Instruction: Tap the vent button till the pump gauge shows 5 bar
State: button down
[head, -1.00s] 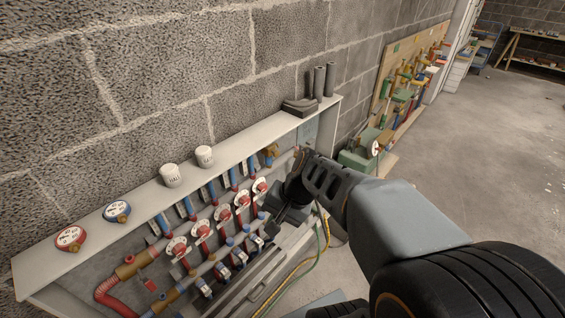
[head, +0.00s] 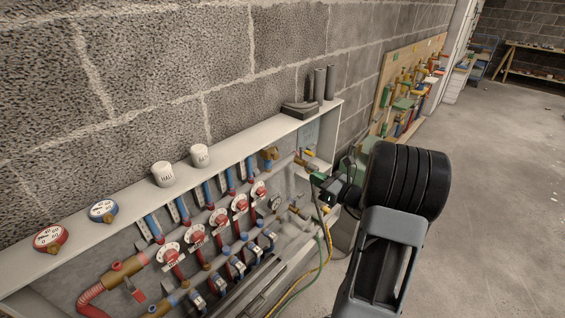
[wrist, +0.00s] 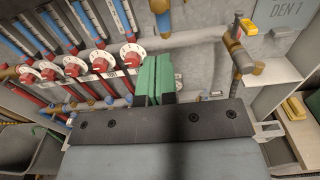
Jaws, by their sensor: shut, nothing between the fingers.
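My gripper (head: 317,178) is at the right end of the manifold cabinet, near the brass fittings. In the wrist view its green fingers (wrist: 159,62) are shut together with nothing between them. They point toward the pipework, and I cannot tell whether they touch it. A green body (head: 349,168), seemingly the pump, shows only in part behind my arm in the head view. Its gauge is hidden there and does not show in the wrist view. I cannot make out a vent button in either view.
The cabinet's top shelf (head: 130,198) carries a red gauge (head: 50,238), a blue gauge (head: 103,211) and two white pots. Red valve dials (head: 240,203) line the manifold. Yellow and green hoses hang below. Open floor lies right.

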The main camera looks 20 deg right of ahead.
aim_at(277, 157)
jog(key=p+x, duration=0.1)
jog(key=x, duration=1.2)
jog(key=shift+a, duration=0.15)
jog(key=shift+w+a, duration=0.15)
jog(key=shift+w, duration=0.35)
jog(key=shift+w+a+f+b, duration=0.15)
jog(key=shift+w+a+b, duration=0.2)
jog(key=shift+w+b, duration=0.25)
jog(key=shift+w+r, duration=0.15)
jog(key=shift+r, duration=0.05)
